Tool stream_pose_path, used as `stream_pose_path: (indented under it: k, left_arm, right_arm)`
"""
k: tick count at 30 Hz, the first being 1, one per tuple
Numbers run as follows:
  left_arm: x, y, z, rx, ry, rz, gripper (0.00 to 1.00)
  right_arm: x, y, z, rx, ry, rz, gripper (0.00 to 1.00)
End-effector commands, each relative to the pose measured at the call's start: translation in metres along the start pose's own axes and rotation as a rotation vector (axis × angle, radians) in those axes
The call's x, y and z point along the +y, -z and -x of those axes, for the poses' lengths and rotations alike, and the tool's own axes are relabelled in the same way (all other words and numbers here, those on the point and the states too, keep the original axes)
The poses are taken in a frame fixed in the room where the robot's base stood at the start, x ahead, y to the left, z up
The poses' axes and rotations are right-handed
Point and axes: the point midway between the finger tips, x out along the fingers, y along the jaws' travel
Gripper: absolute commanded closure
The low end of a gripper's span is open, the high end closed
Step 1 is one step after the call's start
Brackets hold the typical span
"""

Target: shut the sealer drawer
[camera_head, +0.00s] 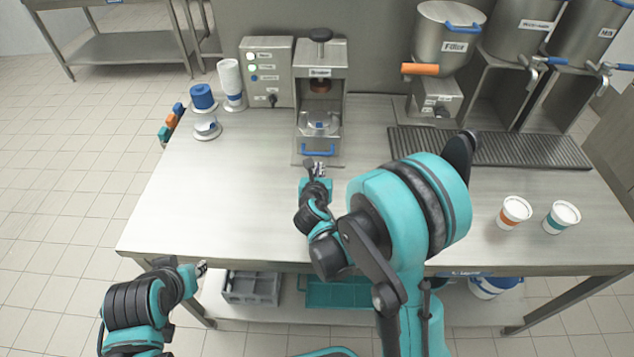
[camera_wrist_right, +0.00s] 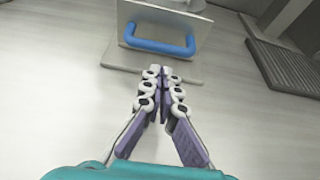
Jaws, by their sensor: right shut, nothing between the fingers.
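The sealer (camera_head: 320,72) stands at the back of the steel table. Its drawer (camera_head: 305,133), with a blue handle (camera_head: 318,150), shows at the lower front and stands out from the body. My right gripper (camera_head: 318,165) is shut and empty, just in front of the handle. In the right wrist view the fingertips (camera_wrist_right: 161,70) point at the drawer front (camera_wrist_right: 190,15), with the blue handle (camera_wrist_right: 158,40) a little beyond them; a small gap shows. A clear holder part sits on the drawer. My left gripper (camera_head: 201,268) is at the table's front left edge, empty; its jaws are too small to judge.
A control box (camera_head: 268,72) with buttons stands left of the sealer. Two cups (camera_head: 514,212) (camera_head: 562,216) stand at the right, before a drip grate (camera_head: 500,148).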

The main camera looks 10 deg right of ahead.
Motion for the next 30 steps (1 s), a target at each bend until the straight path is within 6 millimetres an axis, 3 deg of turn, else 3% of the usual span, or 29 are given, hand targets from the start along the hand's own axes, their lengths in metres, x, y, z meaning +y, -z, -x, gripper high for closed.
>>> stream_pose_path:
  k: [6,20,30]
  left_arm:
    - [0.0,-0.003,-0.004,0.0,0.0,0.0,0.71]
    - [0.0,-0.003,-0.004,0.0,0.0,0.0,0.71]
    - [0.0,-0.004,-0.005,0.0,0.0,0.0,0.71]
  right_arm:
    - [0.0,-0.011,-0.017,0.0,0.0,-0.001,1.0]
    - [0.0,-0.015,-0.022,0.0,0.001,-0.001,1.0]
    - [0.0,-0.032,-0.065,0.001,0.001,-0.001,1.0]
